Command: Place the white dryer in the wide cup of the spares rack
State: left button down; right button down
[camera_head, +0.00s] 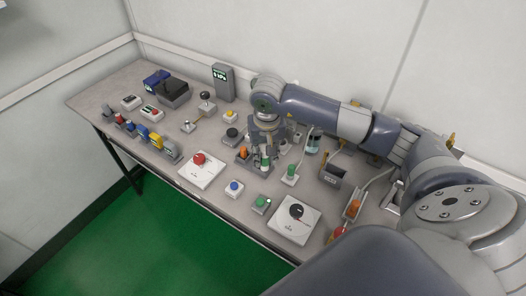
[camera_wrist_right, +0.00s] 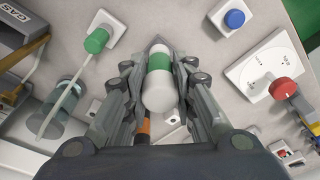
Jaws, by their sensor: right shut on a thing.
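My right gripper (camera_head: 264,148) points down over the middle of the bench and is shut on the white dryer. The dryer (camera_wrist_right: 160,88), a white cylinder with a green band and a rounded end, sits between the fingers in the right wrist view. Its white and green lower part (camera_head: 265,163) shows below the fingers in the head view. A grey rack-like base (camera_head: 242,159) with an orange piece lies just left of the gripper. It seems to be the spares rack; its wide cup is hidden or too small to tell. My left gripper is out of view.
A white plate with a red knob (camera_head: 199,168), a blue button (camera_head: 234,188) and a green button (camera_head: 260,203) stand in front.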

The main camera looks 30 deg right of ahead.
jog(key=shift+w+d, duration=0.2)
jog(key=shift+w, duration=0.25)
jog(key=shift+w+d, duration=0.2)
jog(key=shift+w, duration=0.25)
jog(key=shift+w+d+f+p, duration=0.1)
jog(key=shift+w+d+p, duration=0.2)
jog(key=shift+w, duration=0.2)
notch_tip(320, 180, down, 3)
jog(key=shift+s+a+r+p, duration=0.1)
jog(key=shift+p, duration=0.35)
jog(key=shift+f, duration=0.45)
